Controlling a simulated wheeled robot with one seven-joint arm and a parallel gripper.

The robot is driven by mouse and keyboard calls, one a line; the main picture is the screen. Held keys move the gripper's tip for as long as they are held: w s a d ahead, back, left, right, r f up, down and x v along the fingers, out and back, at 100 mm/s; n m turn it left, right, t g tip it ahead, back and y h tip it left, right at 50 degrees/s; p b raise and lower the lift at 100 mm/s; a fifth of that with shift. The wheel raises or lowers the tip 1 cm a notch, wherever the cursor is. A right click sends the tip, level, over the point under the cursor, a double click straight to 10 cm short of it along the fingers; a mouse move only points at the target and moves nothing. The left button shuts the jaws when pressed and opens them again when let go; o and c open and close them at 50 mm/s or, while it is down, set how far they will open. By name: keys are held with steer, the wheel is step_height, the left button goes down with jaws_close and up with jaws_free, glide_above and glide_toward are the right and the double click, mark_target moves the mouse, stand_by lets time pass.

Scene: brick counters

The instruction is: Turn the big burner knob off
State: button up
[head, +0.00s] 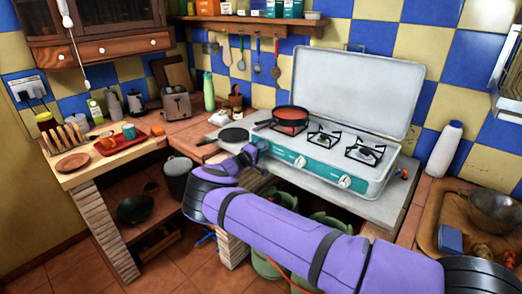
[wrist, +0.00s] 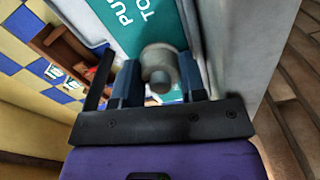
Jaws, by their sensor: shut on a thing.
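The stove (head: 322,170) is a white camping-style unit with a teal front panel and raised lid. Two pale knobs show on the panel, a middle one (head: 300,162) and a right one (head: 345,181). My gripper (head: 261,146) is at the left end of the panel and hides that part in the head view. In the wrist view my gripper (wrist: 160,72) has its fingers on either side of a pale round knob (wrist: 159,62), shut on it. The teal panel (wrist: 130,25) with white lettering is behind it. The knob's setting cannot be read.
A red pan (head: 290,120) sits on the left burner; the other two burners are bare. A black pan (head: 233,135) lies left of the stove. A white bottle (head: 444,150) and a wooden tray (head: 432,222) are at right. My arm crosses in front of the counter.

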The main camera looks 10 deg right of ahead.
steer(key=shift+f, duration=0.1)
stand_by(0.3)
steer(key=o, duration=0.6)
steer(key=shift+o, duration=0.2)
steer(key=shift+a, duration=0.1)
steer(key=v, duration=1)
steer(key=shift+s+a, duration=0.25)
steer(key=shift+a, duration=0.05)
